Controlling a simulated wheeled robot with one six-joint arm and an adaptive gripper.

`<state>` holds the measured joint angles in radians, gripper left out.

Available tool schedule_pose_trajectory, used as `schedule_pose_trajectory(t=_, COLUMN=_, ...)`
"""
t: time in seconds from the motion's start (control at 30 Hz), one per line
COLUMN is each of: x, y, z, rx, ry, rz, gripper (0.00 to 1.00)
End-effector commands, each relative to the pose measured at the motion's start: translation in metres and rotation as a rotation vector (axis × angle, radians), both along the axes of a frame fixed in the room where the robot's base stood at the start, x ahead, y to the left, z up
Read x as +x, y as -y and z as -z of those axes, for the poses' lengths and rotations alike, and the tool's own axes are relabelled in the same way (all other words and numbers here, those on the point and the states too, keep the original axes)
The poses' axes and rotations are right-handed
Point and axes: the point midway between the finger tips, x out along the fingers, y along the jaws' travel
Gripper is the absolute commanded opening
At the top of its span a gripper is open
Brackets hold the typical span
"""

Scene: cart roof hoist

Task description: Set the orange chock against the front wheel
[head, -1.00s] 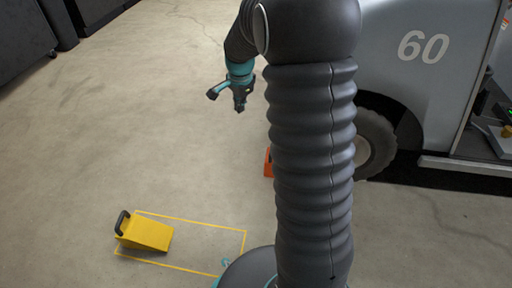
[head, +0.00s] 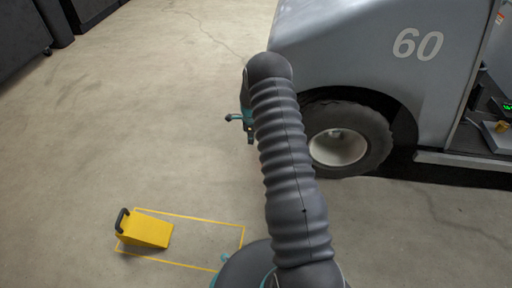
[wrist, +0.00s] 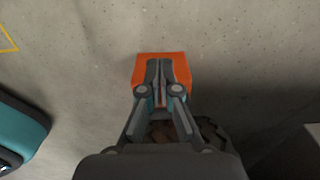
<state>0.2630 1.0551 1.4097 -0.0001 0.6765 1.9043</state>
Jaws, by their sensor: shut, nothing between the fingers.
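The orange chock (wrist: 143,68) shows in the wrist view, on the floor beyond my fingertips. My fingers cover its middle; I cannot tell whether they touch it. In the head view my arm hides the chock. My gripper (wrist: 160,66) is shut with nothing between its fingers. It also shows small and partly hidden behind my arm in the head view (head: 249,138). The front wheel (head: 340,146) of the grey cart stands to the right of my gripper, its left edge partly behind my arm. The gap between chock and wheel cannot be judged.
The grey cart (head: 395,75) marked 60 fills the upper right. A yellow chock (head: 149,234) with a black handle stands at the left end of a yellow floor outline (head: 190,217). Dark cabinets stand at the top left. The floor between is clear.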

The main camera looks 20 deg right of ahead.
Motion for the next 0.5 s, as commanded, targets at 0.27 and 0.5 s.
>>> schedule_pose_trajectory(t=0.27, x=-0.001, y=0.0, z=0.047, rx=0.001, ry=-0.003, rz=-0.001, gripper=0.0)
schedule_pose_trajectory(t=0.5, x=-0.001, y=-0.001, z=0.092, rx=0.001, ry=-0.003, rz=-0.002, gripper=0.0)
